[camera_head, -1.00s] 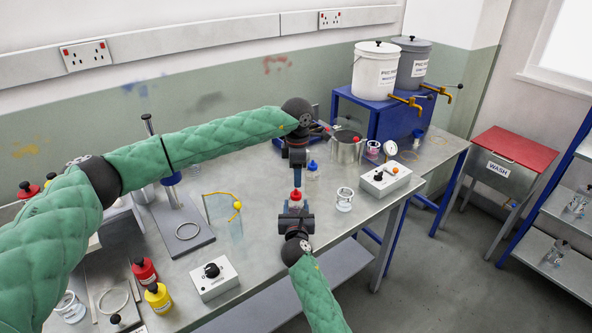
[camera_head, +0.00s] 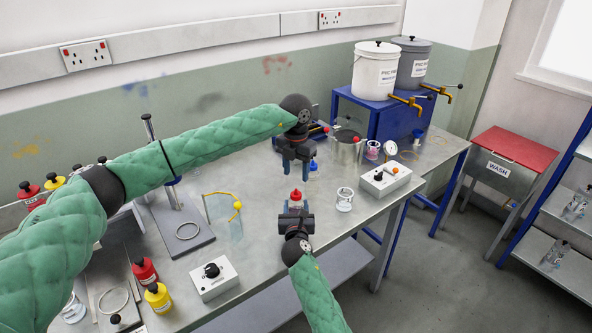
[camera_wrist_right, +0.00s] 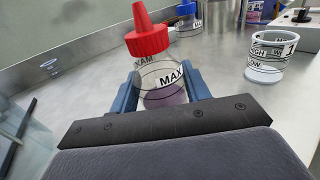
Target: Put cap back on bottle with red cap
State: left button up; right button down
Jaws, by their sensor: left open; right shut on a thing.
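The clear bottle (camera_wrist_right: 166,93) with a MAX label and purple liquid is held upright between the blue fingers of my right gripper (camera_wrist_right: 165,90). Its red cap (camera_wrist_right: 147,38) with a pointed nozzle sits on the bottle's top; whether it is fully seated I cannot tell. The red cap also shows in the head view (camera_head: 296,195), just above my right gripper (camera_head: 295,207), which hides most of the bottle. My left gripper (camera_head: 295,172) is open and empty, fingers pointing down, above the red cap and apart from it.
A clear labelled beaker (camera_head: 344,199) stands right of the bottle. A blue-capped bottle (camera_head: 313,167) stands behind. A control box (camera_head: 384,180) is to the right, another box (camera_head: 213,278) at the front left. A stand (camera_head: 178,225) is left.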

aim_at(296, 190)
pick_arm(q)
jog(key=shift+f, duration=0.1)
jog(key=shift+f, duration=3.95)
jog(key=c, duration=1)
jog(key=o, duration=1.2)
jog(key=shift+c, duration=0.2)
jog(key=shift+r, duration=0.15)
notch_tip(296, 190, up, 12)
